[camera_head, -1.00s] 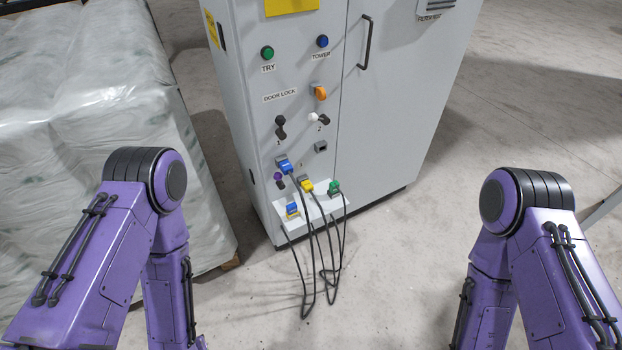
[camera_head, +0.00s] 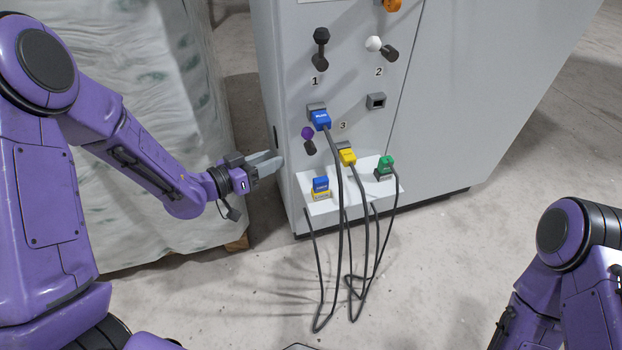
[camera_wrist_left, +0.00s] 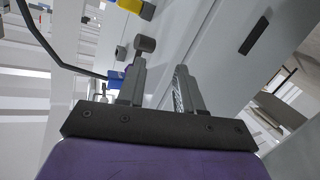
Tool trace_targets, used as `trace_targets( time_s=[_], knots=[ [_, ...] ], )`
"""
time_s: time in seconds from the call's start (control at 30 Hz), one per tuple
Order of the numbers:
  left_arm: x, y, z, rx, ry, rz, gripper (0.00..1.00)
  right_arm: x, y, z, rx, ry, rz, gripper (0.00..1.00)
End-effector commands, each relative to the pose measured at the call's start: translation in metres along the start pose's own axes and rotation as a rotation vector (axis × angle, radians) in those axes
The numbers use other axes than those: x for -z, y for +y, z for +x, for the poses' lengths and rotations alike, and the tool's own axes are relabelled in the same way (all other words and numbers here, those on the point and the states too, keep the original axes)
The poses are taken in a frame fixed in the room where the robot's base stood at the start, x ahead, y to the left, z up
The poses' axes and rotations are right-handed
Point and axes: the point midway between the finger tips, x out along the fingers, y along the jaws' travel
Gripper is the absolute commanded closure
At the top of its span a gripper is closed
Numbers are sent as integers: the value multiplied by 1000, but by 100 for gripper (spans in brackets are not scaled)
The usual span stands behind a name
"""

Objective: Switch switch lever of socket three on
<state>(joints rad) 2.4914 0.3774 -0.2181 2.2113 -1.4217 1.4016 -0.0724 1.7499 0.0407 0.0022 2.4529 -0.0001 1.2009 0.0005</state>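The switch lever with a purple knob (camera_head: 307,132) is on the grey cabinet's front, lower left of the number 3 (camera_head: 342,126). Its knob is above its dark lower part. My left gripper (camera_head: 274,162) is left of and below this lever, close to the cabinet's left edge. In the left wrist view the gripper (camera_wrist_left: 161,67) has its two fingers apart with nothing between them. A dark rounded knob (camera_wrist_left: 145,44) shows beyond one fingertip; I cannot tell which part it is. My right gripper is out of view.
A blue plug (camera_head: 321,120) and a yellow plug (camera_head: 347,157) sit beside the lever, with cables hanging down. Lever 1 (camera_head: 321,37) and lever 2 (camera_head: 375,44) are above. A small shelf (camera_head: 322,206) juts out below. Wrapped goods (camera_head: 160,90) stand left.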

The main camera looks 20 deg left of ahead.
Motion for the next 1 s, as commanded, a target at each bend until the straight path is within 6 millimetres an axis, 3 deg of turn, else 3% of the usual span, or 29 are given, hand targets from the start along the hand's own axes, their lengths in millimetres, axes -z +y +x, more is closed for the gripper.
trace_targets(
  time_s=[0.03, 0.13, 0.33, 0.73, 1.0],
  knots=[
    [-10, -4, 5, -62, 47, 63, 65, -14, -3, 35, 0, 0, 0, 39],
    [5, 2, 3, -162, 98, 161, 65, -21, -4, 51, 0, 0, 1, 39],
    [17, 11, 9, -226, 118, 226, 65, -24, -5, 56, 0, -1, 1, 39],
    [23, 30, 89, -225, 114, 224, 65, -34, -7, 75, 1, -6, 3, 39],
    [27, 34, 102, -223, 116, 220, 65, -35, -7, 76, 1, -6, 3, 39]
  ],
)
